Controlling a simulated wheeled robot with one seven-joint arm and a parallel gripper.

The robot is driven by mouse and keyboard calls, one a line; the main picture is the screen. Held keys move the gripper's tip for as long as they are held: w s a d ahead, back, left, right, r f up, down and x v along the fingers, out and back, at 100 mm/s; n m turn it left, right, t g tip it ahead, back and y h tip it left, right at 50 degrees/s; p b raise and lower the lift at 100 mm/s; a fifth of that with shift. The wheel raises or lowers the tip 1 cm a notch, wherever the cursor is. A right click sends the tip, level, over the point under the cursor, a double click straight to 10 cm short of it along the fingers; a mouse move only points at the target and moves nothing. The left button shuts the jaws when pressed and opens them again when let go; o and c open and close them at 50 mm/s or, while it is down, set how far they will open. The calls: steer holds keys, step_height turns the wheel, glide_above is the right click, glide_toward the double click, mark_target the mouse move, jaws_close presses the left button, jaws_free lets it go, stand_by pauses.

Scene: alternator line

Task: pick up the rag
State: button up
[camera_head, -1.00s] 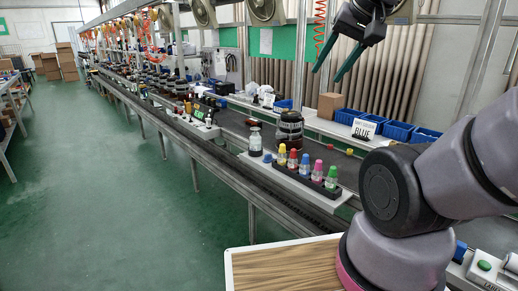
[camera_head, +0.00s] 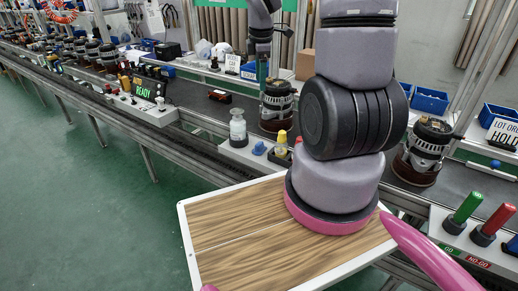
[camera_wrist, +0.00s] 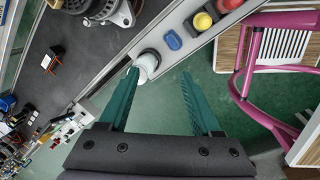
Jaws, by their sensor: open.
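I cannot pick out a rag for certain in either view. White crumpled material (camera_head: 222,50) lies on the back shelf in the head view; I cannot tell whether it is cloth or plastic. My gripper (camera_head: 262,78) points down over the line, near the dark alternator unit and the glass jar (camera_head: 238,128). In the wrist view my gripper (camera_wrist: 160,76) has its two green fingers spread, with nothing between them. The jar's white top (camera_wrist: 147,62) shows near the left fingertip. A small blue piece (camera_wrist: 173,41) lies beside it, also in the head view (camera_head: 258,148).
An alternator unit (camera_head: 277,105) stands behind the jar, another (camera_head: 426,150) to the right. Green and red gauges (camera_head: 466,206) stand at right. A wood-topped surface (camera_head: 235,225) lies in front, bare where visible.

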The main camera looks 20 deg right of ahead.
step_height(320, 180, down, 15)
steer(key=w+n+g, duration=0.1)
steer(key=n+g, duration=0.1)
steer(key=n, duration=0.7)
glide_above(260, 143)
steer(key=shift+y, duration=0.3)
step_height(260, 143, down, 6)
steer(key=shift+w+d+r, duration=0.1)
steer(key=shift+w+r, duration=0.05)
steer(key=shift+r, duration=0.05)
steer(key=shift+f, duration=2.8)
jaws_close()
